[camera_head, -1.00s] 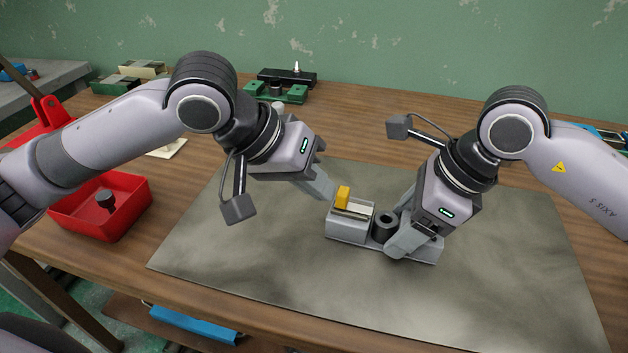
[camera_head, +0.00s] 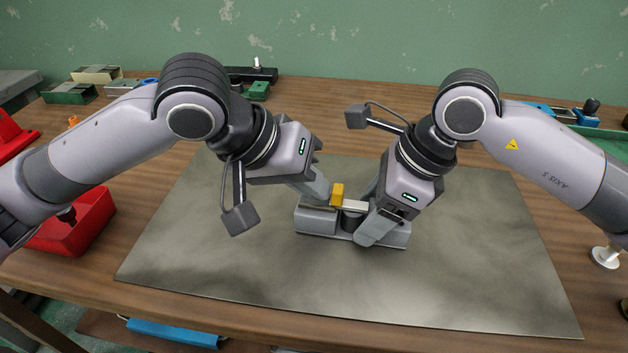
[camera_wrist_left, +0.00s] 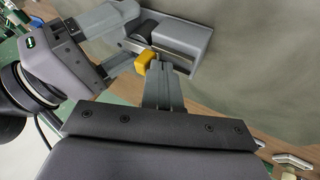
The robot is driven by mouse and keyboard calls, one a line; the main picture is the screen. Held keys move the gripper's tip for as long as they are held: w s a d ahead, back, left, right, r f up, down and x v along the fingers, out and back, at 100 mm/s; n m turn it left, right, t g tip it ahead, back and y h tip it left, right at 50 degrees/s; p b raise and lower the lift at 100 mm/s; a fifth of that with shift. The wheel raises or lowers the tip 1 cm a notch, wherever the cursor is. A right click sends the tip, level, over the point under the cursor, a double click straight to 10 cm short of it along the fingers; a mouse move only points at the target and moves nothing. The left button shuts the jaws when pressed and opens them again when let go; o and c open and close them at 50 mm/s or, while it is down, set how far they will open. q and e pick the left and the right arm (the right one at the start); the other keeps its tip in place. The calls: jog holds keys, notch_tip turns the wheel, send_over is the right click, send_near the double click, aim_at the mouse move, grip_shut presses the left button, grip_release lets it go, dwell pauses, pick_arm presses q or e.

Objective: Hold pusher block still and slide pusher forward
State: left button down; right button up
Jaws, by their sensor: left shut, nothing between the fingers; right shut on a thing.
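The grey pusher block (camera_head: 316,218) is the left end of a grey fixture on the mat. The pusher has a yellow tab (camera_head: 337,195) and a pale flat bar (camera_head: 356,206) that reaches right over a dark cylinder (camera_head: 351,222). My left gripper (camera_head: 325,196) is shut and empty, its tips against or very near the left side of the yellow tab. In the left wrist view, the tips (camera_wrist_left: 160,66) are close beside the tab (camera_wrist_left: 145,61) and the block (camera_wrist_left: 181,38). My right gripper (camera_head: 368,232) is shut on the fixture's right part; its fingers hide some of it.
The grey mat (camera_head: 230,260) is clear around the fixture. A red bin (camera_head: 85,235) is at the left. Green and grey parts (camera_head: 70,94) and a black fixture (camera_head: 252,74) stand at the back.

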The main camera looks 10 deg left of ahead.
pick_arm(q)
jog(key=a, duration=0.2)
jog(key=a+r, duration=0.1)
jog(key=a, duration=0.1)
jog(key=shift+a, duration=0.1)
pick_arm(e)
jog(key=shift+r, duration=0.15)
pick_arm(q)
jog(key=v, duration=0.8)
jog(key=shift+s+a+r, duration=0.2)
jog(key=shift+r, duration=0.1)
pick_arm(e)
jog(key=o, duration=1.2)
jog(key=shift+o, duration=0.2)
jog(key=v, duration=1.2)
pick_arm(q)
jog(key=shift+s, duration=0.1)
